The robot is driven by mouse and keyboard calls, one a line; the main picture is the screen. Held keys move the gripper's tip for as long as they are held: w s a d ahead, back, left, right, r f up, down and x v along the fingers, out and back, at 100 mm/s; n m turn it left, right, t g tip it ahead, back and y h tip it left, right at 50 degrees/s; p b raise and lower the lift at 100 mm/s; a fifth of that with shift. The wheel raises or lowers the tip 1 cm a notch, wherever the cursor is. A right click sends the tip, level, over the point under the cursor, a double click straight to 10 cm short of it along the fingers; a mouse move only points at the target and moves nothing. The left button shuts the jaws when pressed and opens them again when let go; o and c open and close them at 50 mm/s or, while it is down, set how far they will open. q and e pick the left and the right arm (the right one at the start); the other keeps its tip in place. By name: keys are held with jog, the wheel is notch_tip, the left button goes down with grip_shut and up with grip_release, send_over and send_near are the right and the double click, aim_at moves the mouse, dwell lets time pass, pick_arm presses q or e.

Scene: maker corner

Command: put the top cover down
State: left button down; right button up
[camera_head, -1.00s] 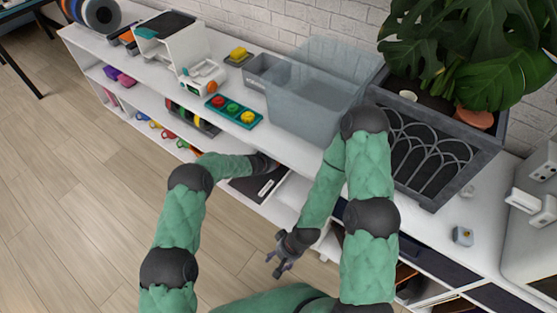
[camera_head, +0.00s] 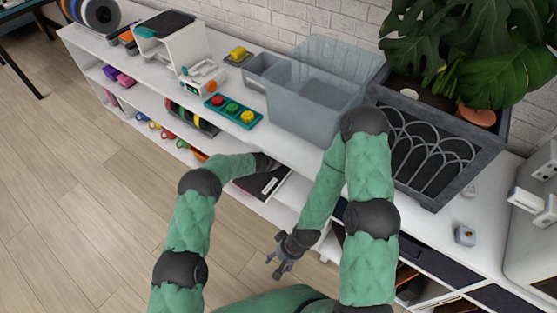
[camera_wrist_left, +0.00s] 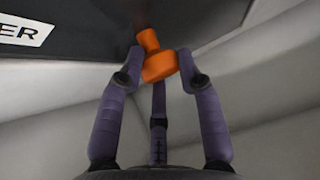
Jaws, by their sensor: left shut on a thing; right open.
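The black top cover (camera_wrist_left: 75,42) has a white label, partly cut off, and an orange knob (camera_wrist_left: 158,62). In the left wrist view my left gripper (camera_wrist_left: 160,72) is shut on this knob. In the head view the dark cover (camera_head: 262,186) shows at the shelf unit's lower front, inside a white-edged opening. My left forearm reaches in over it and hides part of it; the knob is not visible there. I cannot tell whether the cover rests on anything. My right gripper (camera_head: 281,262) hangs open and empty in front of the shelf unit, low over the floor.
The white shelf unit (camera_head: 300,151) carries a translucent grey bin (camera_head: 305,108), a teal tray (camera_head: 248,122) with coloured buttons, a white machine (camera_head: 183,48) and a dark planter (camera_head: 440,170). A small grey block (camera_head: 465,236) lies at right. The wooden floor (camera_head: 90,170) is clear.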

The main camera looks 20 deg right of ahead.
pick_arm(q)
jog(key=c, duration=0.8)
grip_release()
jog(key=shift+f, duration=0.1)
jog(key=shift+c, duration=0.2)
jog(key=shift+a+r, duration=0.1)
jog(key=shift+r, duration=0.3)
jog(key=p+v, duration=0.2)
jog(key=v, duration=0.9)
jog(key=shift+s+a+p, duration=0.2)
jog(key=shift+s+p, duration=0.1)
